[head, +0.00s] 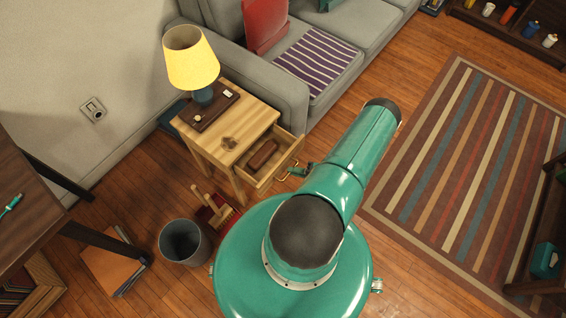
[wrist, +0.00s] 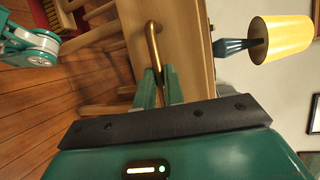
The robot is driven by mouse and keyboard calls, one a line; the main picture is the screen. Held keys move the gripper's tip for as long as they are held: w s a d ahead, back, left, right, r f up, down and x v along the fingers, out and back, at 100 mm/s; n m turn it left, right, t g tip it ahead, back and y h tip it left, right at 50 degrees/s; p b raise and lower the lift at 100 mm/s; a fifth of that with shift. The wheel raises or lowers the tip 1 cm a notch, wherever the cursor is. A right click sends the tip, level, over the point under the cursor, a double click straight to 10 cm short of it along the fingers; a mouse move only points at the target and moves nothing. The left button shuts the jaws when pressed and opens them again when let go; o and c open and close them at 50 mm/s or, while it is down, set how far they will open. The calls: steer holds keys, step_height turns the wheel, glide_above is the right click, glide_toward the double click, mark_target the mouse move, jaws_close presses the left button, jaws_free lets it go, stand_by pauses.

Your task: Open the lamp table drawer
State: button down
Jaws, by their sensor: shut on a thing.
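The wooden lamp table (head: 232,148) stands beside the sofa's arm in the head view. Its drawer (head: 284,160) is pulled partly out, and a brown object (head: 263,154) lies inside. My gripper (head: 297,172) is at the drawer front, small and partly hidden by my arm. In the wrist view, the two green fingers of my gripper (wrist: 159,82) are shut on the brass handle (wrist: 153,38). The pale wooden drawer front (wrist: 187,42) is just beyond them. The lamp (head: 192,65) with its yellow shade stands on the table.
A dark tray (head: 214,108) with small items lies on the tabletop. A grey bin (head: 183,242) and a red dustpan with a brush (head: 215,212) are on the floor near the table. The grey sofa (head: 270,83) is close behind. The striped rug (head: 470,170) is clear.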

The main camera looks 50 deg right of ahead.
steer(key=shift+s, duration=1.8)
steer(key=c, duration=1.5)
jaws_free()
steer(key=v, duration=1.3)
steer(key=shift+s+d+r, duration=0.1)
steer(key=shift+s+d, duration=0.15)
steer(key=shift+s, duration=0.05)
